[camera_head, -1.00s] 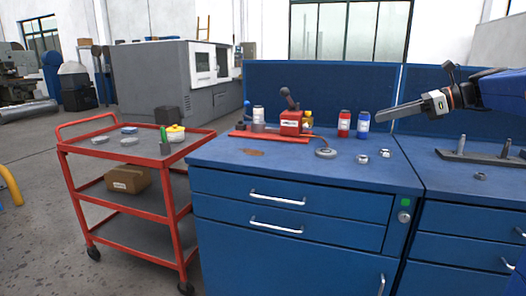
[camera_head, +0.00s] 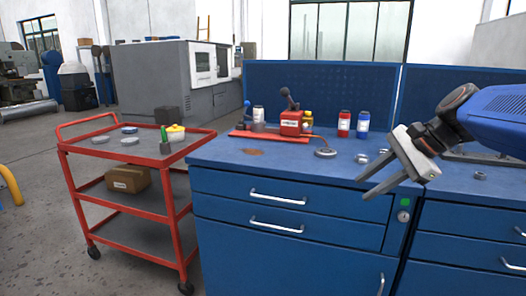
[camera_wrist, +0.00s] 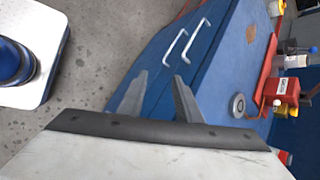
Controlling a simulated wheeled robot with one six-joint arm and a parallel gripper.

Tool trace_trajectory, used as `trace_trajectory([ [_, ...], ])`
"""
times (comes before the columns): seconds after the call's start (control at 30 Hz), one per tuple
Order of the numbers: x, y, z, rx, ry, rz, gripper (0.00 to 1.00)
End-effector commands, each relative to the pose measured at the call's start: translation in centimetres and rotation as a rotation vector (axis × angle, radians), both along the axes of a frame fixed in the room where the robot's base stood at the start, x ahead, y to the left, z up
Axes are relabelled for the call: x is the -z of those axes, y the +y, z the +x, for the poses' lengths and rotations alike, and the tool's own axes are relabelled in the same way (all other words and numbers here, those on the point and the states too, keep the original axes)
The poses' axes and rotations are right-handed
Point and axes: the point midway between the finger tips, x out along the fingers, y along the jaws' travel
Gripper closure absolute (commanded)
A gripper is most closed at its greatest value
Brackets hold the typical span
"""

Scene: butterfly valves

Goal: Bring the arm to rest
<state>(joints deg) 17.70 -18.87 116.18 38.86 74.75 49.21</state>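My gripper (camera_head: 367,184) hangs in front of the right part of the blue workbench (camera_head: 225,151) in the head view, its fingers pointing left and down. The two fingers are apart with nothing between them. In the wrist view my gripper (camera_wrist: 157,90) also shows both fingers spread, with the bench's blue front and handles beyond. It touches nothing that I can see. My blue arm link reaches in from the right edge of the head view.
On the bench stand a red device (camera_head: 291,122), a red bottle (camera_head: 344,123), a blue bottle (camera_head: 363,124) and a flat grey disc (camera_head: 325,153). A red cart (camera_head: 128,180) stands left of the bench. A dark blue panel (camera_head: 310,88) rises behind it.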

Motion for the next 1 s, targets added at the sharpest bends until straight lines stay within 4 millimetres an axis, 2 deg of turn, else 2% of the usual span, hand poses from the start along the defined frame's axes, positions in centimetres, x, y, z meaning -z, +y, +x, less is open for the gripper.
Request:
trace_trajectory([
  [0.03, 1.3, 0.6, -1.9, -0.06, -0.029, -0.067, 0.69],
  [0.23, 6.8, 0.9, -8.4, -0.338, -0.149, -0.356, 0.69],
  [0.5, 13.7, -0.7, -15.8, -0.762, -0.301, -0.728, 0.69],
  [0.6, 15.7, -1.5, -17.6, -0.901, -0.344, -0.836, 0.69],
  [0.73, 17.4, -2.2, -19.1, -1.028, -0.379, -0.931, 0.69],
  [1.0, 18.2, -2.7, -19.6, -1.094, -0.397, -0.979, 0.69],
])
